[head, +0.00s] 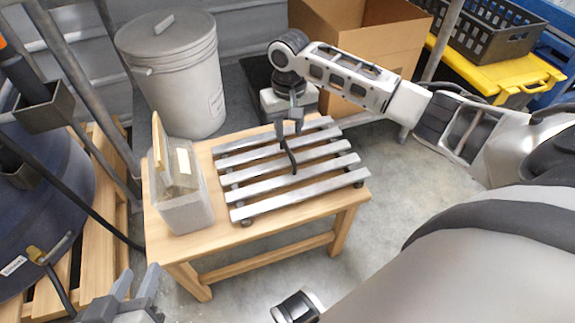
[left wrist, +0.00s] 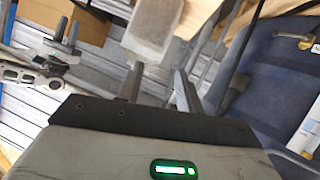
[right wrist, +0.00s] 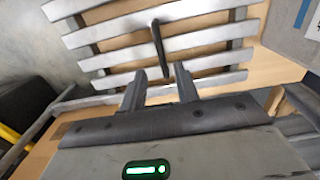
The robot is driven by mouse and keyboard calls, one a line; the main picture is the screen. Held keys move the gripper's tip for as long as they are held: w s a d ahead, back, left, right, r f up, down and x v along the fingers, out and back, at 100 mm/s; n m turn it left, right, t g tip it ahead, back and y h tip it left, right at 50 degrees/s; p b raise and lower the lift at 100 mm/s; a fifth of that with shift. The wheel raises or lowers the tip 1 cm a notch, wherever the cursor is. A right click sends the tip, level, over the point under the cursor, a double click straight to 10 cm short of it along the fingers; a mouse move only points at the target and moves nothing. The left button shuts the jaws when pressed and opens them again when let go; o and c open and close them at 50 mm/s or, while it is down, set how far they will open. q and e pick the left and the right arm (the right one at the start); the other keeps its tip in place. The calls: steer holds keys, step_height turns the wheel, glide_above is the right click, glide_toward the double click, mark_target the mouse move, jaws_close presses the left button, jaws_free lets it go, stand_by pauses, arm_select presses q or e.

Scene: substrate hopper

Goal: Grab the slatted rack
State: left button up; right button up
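The slatted rack (head: 315,187) lies flat on a small wooden table (head: 290,212). It has several pale grey slats with gaps and a dark upright handle (head: 289,158) near its middle. My right gripper (head: 289,127) is just above the handle. In the right wrist view the rack (right wrist: 120,52) fills the upper part, and the handle (right wrist: 160,45) stands ahead of the two parted fingers (right wrist: 161,88), with nothing clearly gripped. My left gripper (head: 134,284) is open and empty at the lower left, low beside the table; its fingers (left wrist: 158,84) also show in the left wrist view.
A translucent bin (head: 185,212) stands on the table, left of the rack. A lidded grey bucket (head: 180,85) is behind. A blue drum (head: 35,200) on a pallet is at left.

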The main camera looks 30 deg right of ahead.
mark_target(288, 148)
step_height(288, 148, down, 3)
steer(key=shift+r+b, duration=0.1)
steer(key=shift+b, duration=0.25)
step_height(288, 148, down, 5)
steer(key=b, duration=0.3)
steer(key=shift+a, duration=0.1)
steer(key=shift+w, duration=0.1)
jaws_close()
arm_select(q)
steer(key=shift+w+d+r+t+h, duration=0.1)
steer(key=shift+d+r+t+h, duration=0.3)
steer(key=shift+r, duration=0.25)
steer(key=shift+w+d+r+t+h, duration=0.1)
steer(key=shift+d+r+t+h, duration=0.15)
steer(key=shift+r+t, duration=0.3)
steer(key=shift+s+f, duration=0.1)
steer(key=shift+f, duration=0.05)
